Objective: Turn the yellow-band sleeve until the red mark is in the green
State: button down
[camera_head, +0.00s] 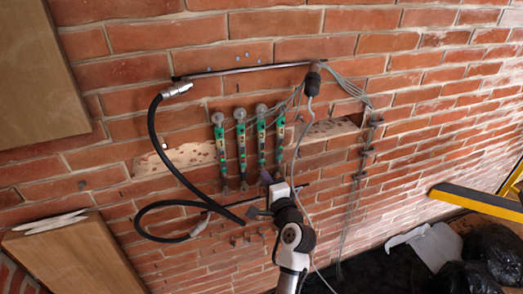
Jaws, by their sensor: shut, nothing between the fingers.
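Several upright green-and-dark sleeves hang side by side on the brick wall: the far left one (219,145), a second (241,145), a third (261,140) and the far right one (281,136). Each has a round grey fitting at its top. Small pale and yellowish marks show on them, but I cannot tell which is the yellow-band sleeve. No red mark or green zone can be made out at this size. My gripper (267,178) is shut and empty, just below the lower ends of the right-hand sleeves. Whether it touches one is unclear.
A black hose (157,135) loops left of the sleeves from a metal bar (245,70). Thin grey cables (347,88) hang at the right. A pale, pitted strip (190,155) lies behind the sleeves. A yellow beam (478,203) and black bags (492,255) are at lower right.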

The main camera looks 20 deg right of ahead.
jog(key=shift+a, duration=0.3)
jog(key=shift+s, duration=0.15)
dwell(0.3)
jog(key=shift+s, duration=0.35)
jog(key=shift+w+d, duration=0.15)
jog(key=shift+d, duration=0.1)
jog(key=shift+w, duration=0.4)
dwell(0.6)
jog(key=shift+a+p, duration=0.15)
jog(key=shift+p, duration=0.25)
jog(key=shift+s, duration=0.15)
jog(key=shift+s, duration=0.4)
